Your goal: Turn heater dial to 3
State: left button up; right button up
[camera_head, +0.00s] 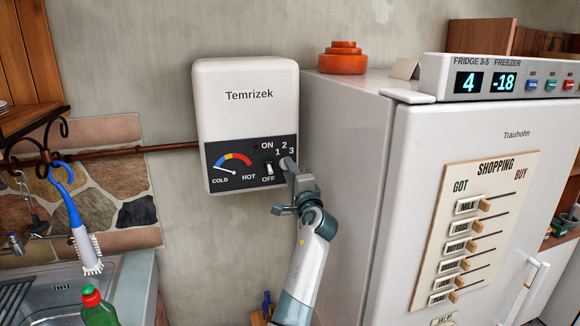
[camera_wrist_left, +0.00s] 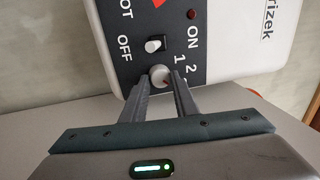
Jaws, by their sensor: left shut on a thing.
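The white heater (camera_head: 247,100), marked Temrizek, hangs on the wall with a dark control panel (camera_head: 224,180) along its bottom. The small round pale dial (camera_wrist_left: 159,75) sits beside the numbers 1 and 2 in the left wrist view. My left gripper (camera_head: 289,165) reaches up to the panel's right end. Its two fingers (camera_wrist_left: 160,82) are shut on the dial, one on each side. The 3 shows above the fingers in the head view, where the gripper mostly hides the dial. I cannot clearly read the dial's setting. My right gripper is not in view.
A white toggle switch (camera_wrist_left: 155,44) sits close beside the dial, between ON and OFF. A temperature gauge (camera_head: 233,168) is on the panel's left. The fridge (camera_head: 345,150) stands close on the right. A brush (camera_head: 80,235) hangs over the sink at left.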

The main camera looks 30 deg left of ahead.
pick_arm(q)
jog(key=shift+r, duration=0.25)
jog(key=o, duration=0.8)
jog(key=shift+a, duration=0.1)
jog(key=shift+w+f, duration=0.1)
jog(key=shift+f, duration=0.1)
jog(key=b+v, duration=0.6)
jog(key=v, duration=1.1)
jog(key=shift+b, duration=0.35)
